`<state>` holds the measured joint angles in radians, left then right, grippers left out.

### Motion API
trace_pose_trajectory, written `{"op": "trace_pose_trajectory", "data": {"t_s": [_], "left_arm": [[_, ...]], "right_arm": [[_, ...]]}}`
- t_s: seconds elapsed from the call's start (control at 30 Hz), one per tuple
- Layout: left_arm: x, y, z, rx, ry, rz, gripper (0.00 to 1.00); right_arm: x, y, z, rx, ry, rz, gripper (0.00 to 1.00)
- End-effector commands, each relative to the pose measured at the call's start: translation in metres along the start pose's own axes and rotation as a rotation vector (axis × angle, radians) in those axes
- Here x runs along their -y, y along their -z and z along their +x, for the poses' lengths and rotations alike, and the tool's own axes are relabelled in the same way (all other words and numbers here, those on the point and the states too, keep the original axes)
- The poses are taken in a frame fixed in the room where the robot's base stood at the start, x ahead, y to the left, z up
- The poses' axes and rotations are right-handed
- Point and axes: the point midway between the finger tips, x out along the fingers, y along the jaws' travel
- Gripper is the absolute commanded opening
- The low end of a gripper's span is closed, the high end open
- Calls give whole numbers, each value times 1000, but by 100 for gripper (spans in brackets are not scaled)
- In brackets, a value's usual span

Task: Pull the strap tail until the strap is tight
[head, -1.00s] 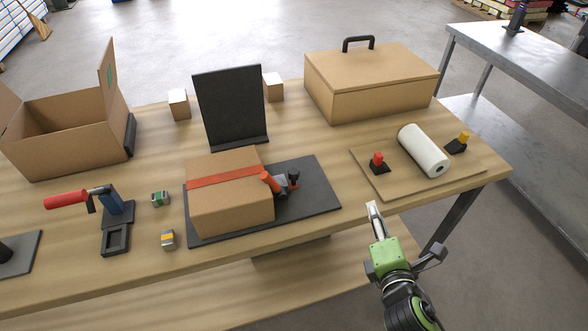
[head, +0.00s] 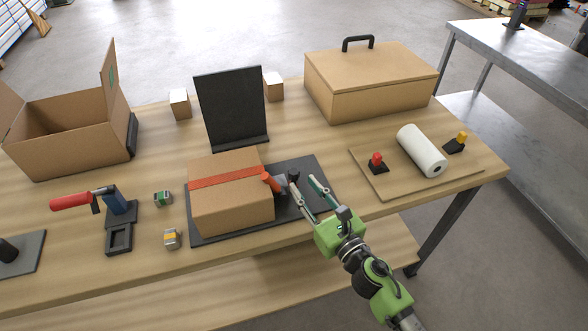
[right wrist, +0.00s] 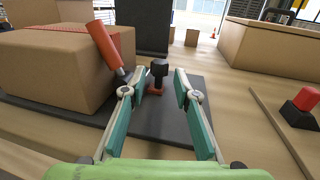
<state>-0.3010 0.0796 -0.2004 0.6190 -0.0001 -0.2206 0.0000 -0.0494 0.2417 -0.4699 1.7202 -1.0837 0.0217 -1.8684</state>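A brown cardboard box (head: 232,207) sits on a dark mat, with a red-orange strap (head: 225,175) across its top. A tensioner with an orange handle (head: 271,182) is at the box's right side; the handle also shows in the right wrist view (right wrist: 106,46). Beside it a black knob-like grip (right wrist: 159,69) stands on a short red-orange piece, which looks like the strap tail's end. My right gripper (head: 303,180) is open over the mat. In the right wrist view the black grip appears between its fingertips, seemingly just beyond them and not clasped. My left gripper is not in view.
The dark mat (head: 318,170) lies under the box. A black upright panel (head: 232,105) stands behind. A board (head: 377,184) with a white roll (head: 422,150) and a red button (head: 376,160) is at right. A red-handled clamp (head: 90,197) and open carton (head: 75,135) are at left.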

Motion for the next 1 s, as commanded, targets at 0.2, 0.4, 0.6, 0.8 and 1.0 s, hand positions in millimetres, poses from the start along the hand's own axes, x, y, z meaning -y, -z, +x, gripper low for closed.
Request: {"op": "trace_pose_trajectory", "data": {"t_s": [0.2, 0.4, 0.6, 0.8, 1.0], "left_arm": [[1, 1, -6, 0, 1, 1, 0], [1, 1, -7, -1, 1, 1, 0], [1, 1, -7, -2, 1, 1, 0], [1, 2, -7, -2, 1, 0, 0], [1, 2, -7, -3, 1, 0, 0]], "right_arm": [[0, -2, 42, 2, 0, 3, 28], [0, 0, 59, 0, 0, 2, 28], [0, 0, 63, 0, 0, 2, 28], [0, 0, 63, 0, 0, 2, 15], [0, 0, 62, 0, 0, 2, 0]]}}
